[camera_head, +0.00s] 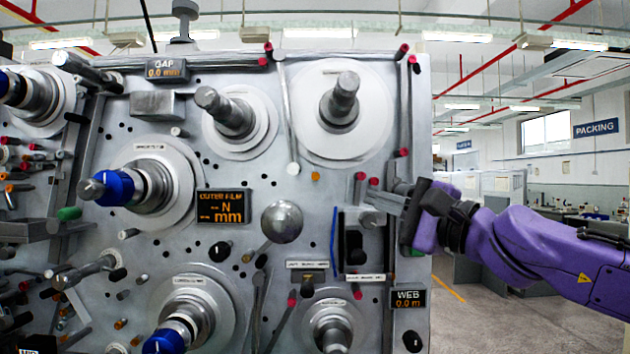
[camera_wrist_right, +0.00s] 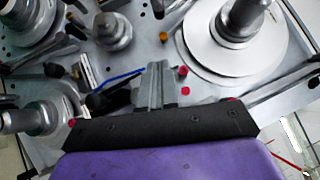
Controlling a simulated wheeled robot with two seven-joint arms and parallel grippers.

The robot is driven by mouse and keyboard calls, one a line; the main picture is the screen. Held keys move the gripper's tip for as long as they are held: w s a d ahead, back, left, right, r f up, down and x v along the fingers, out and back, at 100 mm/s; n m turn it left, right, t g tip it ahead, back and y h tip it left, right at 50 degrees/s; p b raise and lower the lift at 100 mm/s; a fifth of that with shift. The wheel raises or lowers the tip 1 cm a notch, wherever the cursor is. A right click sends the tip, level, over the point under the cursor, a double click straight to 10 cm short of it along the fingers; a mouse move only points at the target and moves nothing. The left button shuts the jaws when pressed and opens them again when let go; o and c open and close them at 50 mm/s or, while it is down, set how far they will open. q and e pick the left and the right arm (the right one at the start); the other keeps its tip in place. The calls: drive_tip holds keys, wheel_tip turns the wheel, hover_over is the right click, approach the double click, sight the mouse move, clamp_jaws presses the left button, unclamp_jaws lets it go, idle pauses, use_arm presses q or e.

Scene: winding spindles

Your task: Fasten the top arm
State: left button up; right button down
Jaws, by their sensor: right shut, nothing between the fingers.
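My right gripper (camera_head: 372,205) reaches in from the right with its purple arm and is shut, close to the machine panel (camera_head: 255,200). In the right wrist view its two grey fingers (camera_wrist_right: 155,86) are together with nothing between them. They are near red-tipped pins (camera_wrist_right: 184,82); I cannot tell whether they touch anything. A long thin grey arm (camera_head: 287,115) hangs from the panel's top, between two upper spindles, its lower end at a round white tip. I cannot tell whether this is the top arm or whether it is fastened. My left gripper is not in view.
A large upper spindle (camera_head: 340,110) with a white disc juts out above my right gripper. A smaller spindle (camera_head: 230,115) stands left of it, and a blue-ended spindle (camera_head: 125,187) lower left. A dark recess (camera_head: 355,245) lies below the fingers. Free room is right of the panel.

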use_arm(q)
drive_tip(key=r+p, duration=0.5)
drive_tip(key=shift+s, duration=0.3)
use_arm(e)
drive_tip(key=w+a+r, duration=0.4)
drive_tip(key=w+a, duration=0.2)
drive_tip(key=a, duration=0.4)
drive_tip(key=shift+a, duration=0.15)
drive_tip(key=shift+f, duration=0.1)
